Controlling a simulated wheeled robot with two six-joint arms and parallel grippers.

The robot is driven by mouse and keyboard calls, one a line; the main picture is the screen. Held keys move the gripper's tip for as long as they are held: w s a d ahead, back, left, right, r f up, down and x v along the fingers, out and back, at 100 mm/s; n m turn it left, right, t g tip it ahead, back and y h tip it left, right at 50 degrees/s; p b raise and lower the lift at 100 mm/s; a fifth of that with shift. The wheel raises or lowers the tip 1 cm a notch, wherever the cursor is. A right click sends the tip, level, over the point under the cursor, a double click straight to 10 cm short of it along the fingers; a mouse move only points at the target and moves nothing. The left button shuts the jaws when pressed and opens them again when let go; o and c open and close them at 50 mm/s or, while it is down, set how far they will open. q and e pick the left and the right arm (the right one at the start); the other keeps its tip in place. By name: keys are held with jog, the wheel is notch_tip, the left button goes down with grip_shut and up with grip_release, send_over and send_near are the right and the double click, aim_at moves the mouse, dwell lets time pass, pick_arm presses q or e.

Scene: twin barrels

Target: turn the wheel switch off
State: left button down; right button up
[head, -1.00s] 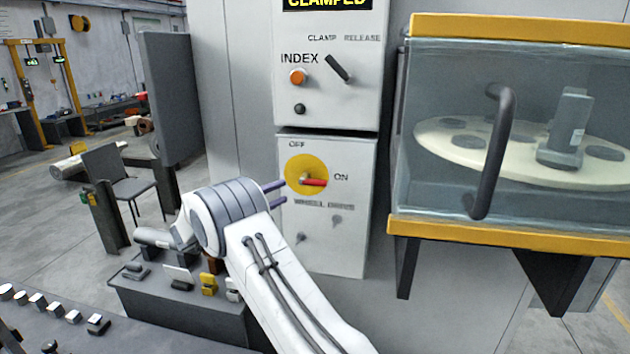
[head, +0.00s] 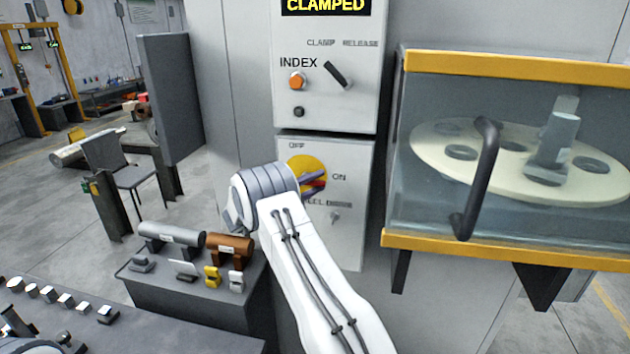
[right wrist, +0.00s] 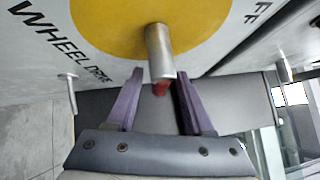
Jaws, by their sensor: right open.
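The wheel switch is a yellow round plate (head: 303,163) with a red-tipped handle (head: 315,184) on the lower grey panel, marked OFF at the top and ON at the right. The handle points right, towards ON. My right gripper (head: 321,183) is open at the switch, and its fingers partly hide the handle. In the right wrist view the metal handle with its red end (right wrist: 160,88) lies between the two open purple fingers (right wrist: 160,78), with a gap on either side. My left gripper is not in view.
The upper panel (head: 325,105) holds a CLAMPED display, an orange INDEX button (head: 297,81) and a black clamp lever (head: 338,74). A glass-fronted cabinet with a dark handle (head: 477,180) juts out at right. A bench (head: 190,295) with small parts stands at lower left.

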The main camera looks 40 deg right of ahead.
grip_shut()
dwell(1.4)
